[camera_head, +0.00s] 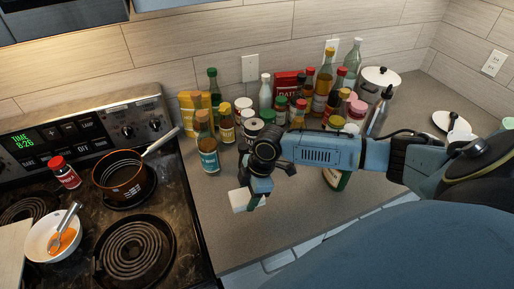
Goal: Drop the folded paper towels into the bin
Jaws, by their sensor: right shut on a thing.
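My right arm comes in from the right, and its blue and black right gripper (256,192) is over the counter, left of centre. It is shut on a small white block-like thing, the folded paper towels (240,201). They stick out on the left side of the fingers, and the fingers hide part of them. They appear to be above the front part of the counter, near the stove's right edge; the exact height is hard to tell. My left gripper is not in view. I cannot make out a bin.
Several bottles and jars (208,143) crowd the back of the grey counter (240,240). A stove (170,225) at left bears a pan (119,178), a white bowl (52,236) and a red-capped jar (66,175). The counter's front left is clear.

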